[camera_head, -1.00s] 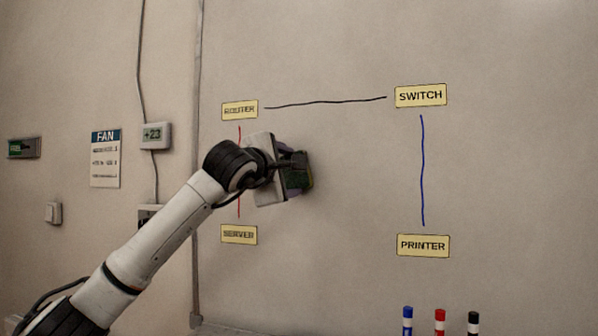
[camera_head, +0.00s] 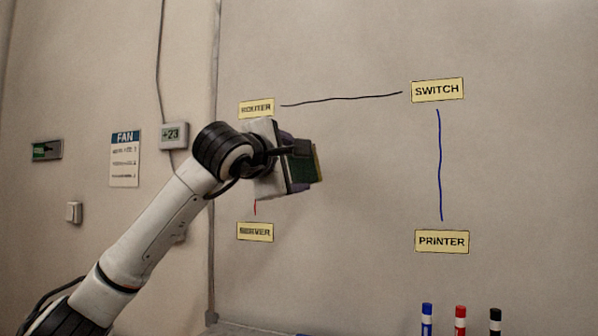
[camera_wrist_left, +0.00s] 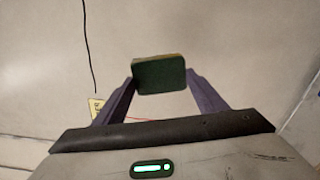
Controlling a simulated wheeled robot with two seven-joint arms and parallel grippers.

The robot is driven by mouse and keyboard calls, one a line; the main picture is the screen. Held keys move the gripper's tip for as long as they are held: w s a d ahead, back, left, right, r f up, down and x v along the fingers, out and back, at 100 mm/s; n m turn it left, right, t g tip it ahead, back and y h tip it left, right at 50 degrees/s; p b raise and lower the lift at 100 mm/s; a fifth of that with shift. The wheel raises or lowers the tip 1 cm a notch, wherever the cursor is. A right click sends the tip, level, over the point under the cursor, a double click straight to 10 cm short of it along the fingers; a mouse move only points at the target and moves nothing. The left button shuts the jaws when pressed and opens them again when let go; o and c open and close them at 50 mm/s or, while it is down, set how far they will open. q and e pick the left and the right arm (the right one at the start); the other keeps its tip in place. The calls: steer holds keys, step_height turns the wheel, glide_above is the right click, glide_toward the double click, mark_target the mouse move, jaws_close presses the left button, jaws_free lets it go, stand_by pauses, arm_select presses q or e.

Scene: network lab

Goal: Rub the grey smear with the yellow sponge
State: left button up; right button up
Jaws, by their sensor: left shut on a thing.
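The sponge (camera_head: 304,168) shows a dark green face and a thin yellowish edge. My left gripper (camera_head: 291,163) is shut on it, in front of the board between the ROUTER and SERVER labels, to their right. In the left wrist view the sponge (camera_wrist_left: 160,76) sits between the two purple fingers, its green face toward the camera. I cannot tell whether it touches the board. No grey smear shows; the gripper and sponge hide part of the board. My right gripper is not in view.
The board carries yellow labels ROUTER (camera_head: 256,108), SERVER (camera_head: 255,232), SWITCH (camera_head: 437,90) and PRINTER (camera_head: 441,241), with black, blue and red lines. My arm hides part of the red line. Blue, red and black markers (camera_head: 460,320) stand at the bottom right. The board's middle is clear.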

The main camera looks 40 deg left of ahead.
arm_select(q)
steer(key=shift+s, duration=0.2)
steer(key=shift+b+v, duration=0.55)
steer(key=shift+v, duration=0.85)
